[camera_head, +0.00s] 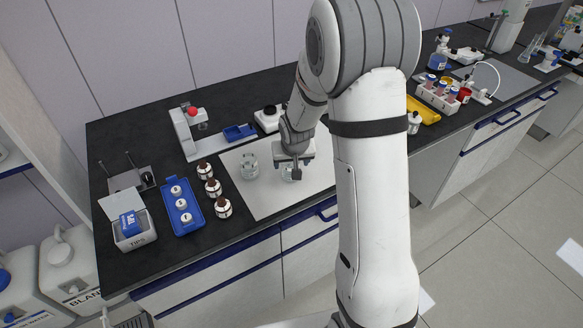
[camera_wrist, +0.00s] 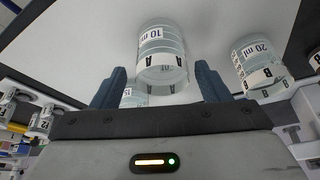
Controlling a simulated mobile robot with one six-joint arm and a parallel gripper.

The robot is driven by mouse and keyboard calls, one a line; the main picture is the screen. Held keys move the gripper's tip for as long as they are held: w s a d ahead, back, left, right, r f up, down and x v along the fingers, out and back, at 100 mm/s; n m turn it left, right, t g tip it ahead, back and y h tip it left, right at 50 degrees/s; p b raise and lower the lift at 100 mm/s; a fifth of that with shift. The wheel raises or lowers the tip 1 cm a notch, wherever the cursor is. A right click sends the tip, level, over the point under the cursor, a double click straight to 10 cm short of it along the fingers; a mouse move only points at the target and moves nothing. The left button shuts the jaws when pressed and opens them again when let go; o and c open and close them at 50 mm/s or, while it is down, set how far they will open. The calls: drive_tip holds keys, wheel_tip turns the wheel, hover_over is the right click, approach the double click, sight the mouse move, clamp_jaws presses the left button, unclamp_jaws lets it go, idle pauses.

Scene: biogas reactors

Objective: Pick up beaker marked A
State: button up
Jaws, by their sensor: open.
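Beaker A (camera_wrist: 163,58) is a clear glass beaker with an "A" label and a "10 ml" label. In the wrist view it stands between and just beyond the two dark fingers of my gripper (camera_wrist: 160,88), which are open and apart from it. In the head view my gripper (camera_head: 293,168) is low over the white mat (camera_head: 262,203), and beaker A (camera_head: 291,175) is mostly hidden below it. Beaker B (camera_wrist: 259,68), labelled "20 ml", stands to the right in the wrist view and left of my gripper in the head view (camera_head: 250,166).
Several brown bottles (camera_head: 213,187) stand left of the mat, beside a blue tray (camera_head: 182,208) with white-capped vials. A stand with a red knob (camera_head: 192,114) and a small blue tray (camera_head: 240,132) are behind. The mat's front part is clear.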

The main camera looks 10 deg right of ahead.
drive_tip(key=shift+x, duration=1.85)
drive_tip(key=shift+s+a, duration=0.1)
drive_tip(key=shift+a, duration=0.05)
drive_tip(key=shift+c, duration=0.2)
drive_tip(key=c, duration=1)
